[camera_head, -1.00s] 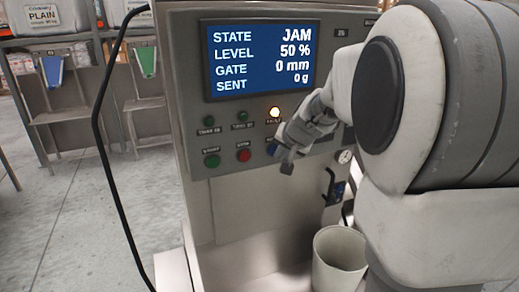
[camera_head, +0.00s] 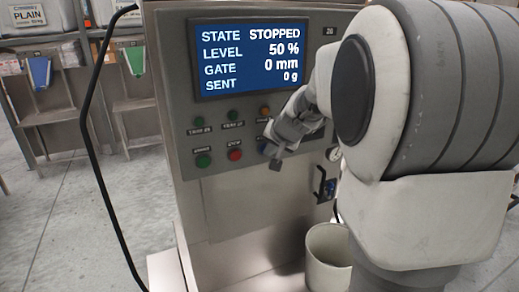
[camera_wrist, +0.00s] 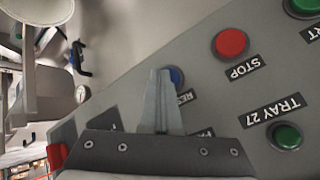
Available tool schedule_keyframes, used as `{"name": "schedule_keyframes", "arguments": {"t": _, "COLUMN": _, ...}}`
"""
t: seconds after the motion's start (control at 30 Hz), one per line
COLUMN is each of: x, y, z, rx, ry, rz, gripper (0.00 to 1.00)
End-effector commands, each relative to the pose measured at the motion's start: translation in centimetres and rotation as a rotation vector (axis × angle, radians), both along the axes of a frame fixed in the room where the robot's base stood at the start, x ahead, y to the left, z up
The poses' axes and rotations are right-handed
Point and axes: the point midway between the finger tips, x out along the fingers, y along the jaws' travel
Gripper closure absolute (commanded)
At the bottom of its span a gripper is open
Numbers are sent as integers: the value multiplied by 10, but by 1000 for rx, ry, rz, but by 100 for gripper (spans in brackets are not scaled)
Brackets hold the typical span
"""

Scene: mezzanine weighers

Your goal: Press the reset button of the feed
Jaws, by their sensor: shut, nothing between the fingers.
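The feed's control panel (camera_head: 213,175) stands upright in front of me. Its screen (camera_head: 251,53) reads STATE STOPPED, LEVEL 50 %, GATE 0 mm, SENT 0 g. The blue reset button (camera_wrist: 177,76) is partly hidden behind my gripper (camera_wrist: 163,75) in the wrist view, with its label partly covered. In the head view only a bit of blue shows beside my gripper (camera_head: 276,163). My gripper is shut and empty, with its tips at or very close to the blue button; contact cannot be told. The amber lamp (camera_head: 265,111) is unlit.
The red stop button (camera_wrist: 230,43) is next to the blue one, and a green button (camera_head: 203,161) sits further left. Two green lamps are above. A pale bin (camera_head: 328,255) stands below at right. A black cable (camera_head: 99,165) hangs at left.

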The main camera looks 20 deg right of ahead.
Motion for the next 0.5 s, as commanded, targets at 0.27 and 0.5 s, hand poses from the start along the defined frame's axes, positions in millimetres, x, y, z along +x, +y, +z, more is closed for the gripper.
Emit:
{"name": "schedule_keyframes", "arguments": {"t": 0.27, "x": -4, "y": -1, "z": -1, "rx": -1, "ry": -2, "rz": -1, "gripper": 100}}
{"name": "schedule_keyframes", "arguments": {"t": 0.5, "x": -16, "y": -1, "z": -1, "rx": 0, "ry": -2, "rz": -2, "gripper": 100}}
